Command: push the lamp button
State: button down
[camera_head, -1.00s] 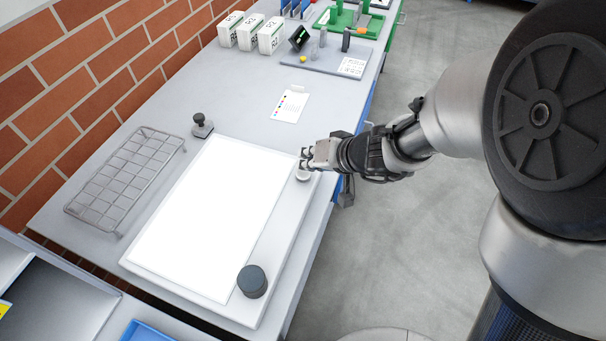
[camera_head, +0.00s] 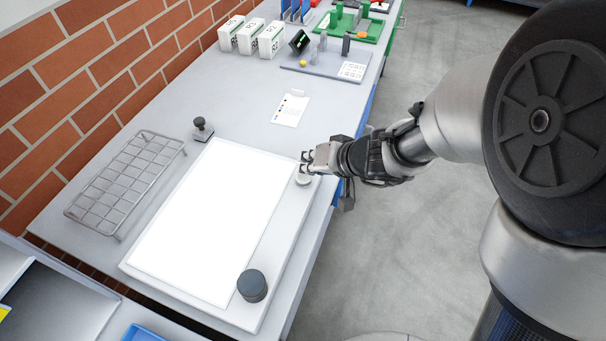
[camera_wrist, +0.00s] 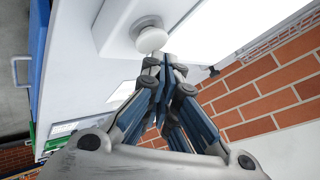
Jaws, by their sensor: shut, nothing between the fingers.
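The lamp is a flat white light panel (camera_head: 205,225) lying on the grey table, its surface glowing bright white. A round white button (camera_head: 303,180) sits on the panel's frame near its far right corner. The button also shows at the top of the wrist view (camera_wrist: 149,36). My gripper (camera_head: 306,162) is shut and empty. Its fingertips are right beside the button, at or just above it. In the wrist view the shut fingertips (camera_wrist: 165,60) appear just below the button; I cannot tell if they touch it. A dark round knob (camera_head: 252,284) stands at the panel's near right corner.
A wire rack (camera_head: 125,180) and a dark stamp-like object (camera_head: 202,128) stand left of the panel. A paper card (camera_head: 290,110) lies beyond it. White boxes (camera_head: 250,37) and a grey board (camera_head: 325,64) are farther back. A brick wall (camera_head: 70,75) borders the left.

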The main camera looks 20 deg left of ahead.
dwell(0.3)
jog(key=shift+f+b, duration=0.45)
jog(key=shift+r, duration=0.45)
notch_tip(320, 180, up, 6)
jog(key=p, duration=0.4)
dwell(0.4)
dwell(0.4)
